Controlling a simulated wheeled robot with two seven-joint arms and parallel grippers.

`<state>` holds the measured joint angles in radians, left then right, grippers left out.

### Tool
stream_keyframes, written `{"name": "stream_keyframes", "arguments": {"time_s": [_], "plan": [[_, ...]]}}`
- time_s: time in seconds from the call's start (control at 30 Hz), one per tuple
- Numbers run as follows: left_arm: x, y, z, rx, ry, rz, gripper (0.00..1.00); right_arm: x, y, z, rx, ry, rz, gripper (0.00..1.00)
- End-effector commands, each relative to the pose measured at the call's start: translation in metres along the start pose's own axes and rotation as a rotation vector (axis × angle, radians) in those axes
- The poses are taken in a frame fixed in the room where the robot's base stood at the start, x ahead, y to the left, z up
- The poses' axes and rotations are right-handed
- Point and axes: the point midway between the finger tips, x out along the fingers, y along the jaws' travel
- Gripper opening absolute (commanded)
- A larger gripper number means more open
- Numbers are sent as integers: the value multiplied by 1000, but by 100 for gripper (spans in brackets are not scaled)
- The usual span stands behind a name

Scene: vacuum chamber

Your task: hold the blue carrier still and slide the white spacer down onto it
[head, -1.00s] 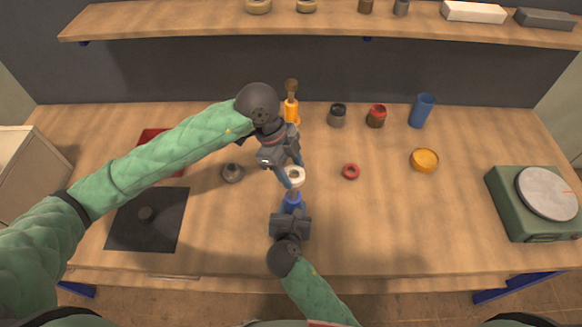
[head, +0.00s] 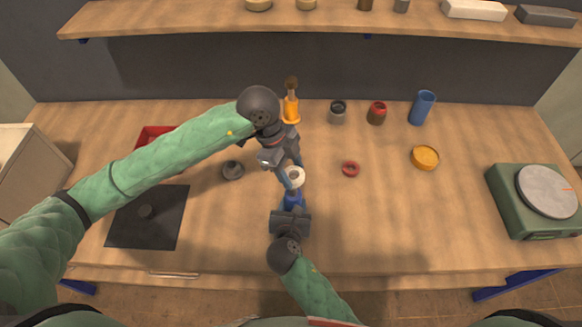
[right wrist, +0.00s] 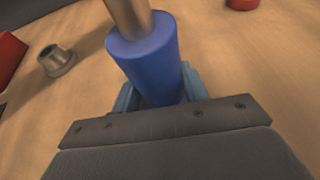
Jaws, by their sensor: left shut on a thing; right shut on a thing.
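The blue carrier (head: 293,201) stands at the front middle of the bench. My right gripper (head: 291,209) is shut on it from the front. In the right wrist view the carrier (right wrist: 147,62) is a blue cylinder with a metallic post rising from its top, between the fingers of my right gripper (right wrist: 152,98). My left gripper (head: 290,180) is shut on the white spacer (head: 300,180), a ring, above the carrier. The spacer is out of the right wrist view. I cannot tell how far it is along the post.
A red ring (head: 351,169) lies to the right, and a grey flanged part (head: 233,169) to the left. An orange-handled tool (head: 291,108) stands behind. A dark mat (head: 165,232) and a green scale (head: 532,215) lie at the sides. The bench right of the carrier is mostly clear.

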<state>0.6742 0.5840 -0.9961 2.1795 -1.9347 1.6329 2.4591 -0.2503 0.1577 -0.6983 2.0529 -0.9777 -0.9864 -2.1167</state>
Motion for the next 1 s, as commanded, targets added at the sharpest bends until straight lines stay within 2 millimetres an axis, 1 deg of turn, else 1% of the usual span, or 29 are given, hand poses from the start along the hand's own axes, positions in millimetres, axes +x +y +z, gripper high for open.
{"name": "stream_keyframes", "arguments": {"time_s": [0.3,0.57,0.6,0.67,0.7,0.73,0.93,1.0], "plan": [[6,0,2,0,-1,0,28,0,0,0,0,0,0,22],[6,0,3,1,-1,0,28,0,0,0,0,0,0,22],[6,0,3,1,-1,0,51,0,0,0,0,0,0,22],[6,0,3,1,0,0,63,0,0,0,0,0,0,22],[6,0,3,1,0,0,71,0,0,0,0,0,0,22],[6,0,3,1,0,0,75,0,0,0,0,0,0,22],[6,0,3,1,0,0,75,0,0,0,0,0,0,22],[6,0,3,1,0,0,89,0,0,0,0,0,0,22]]}}
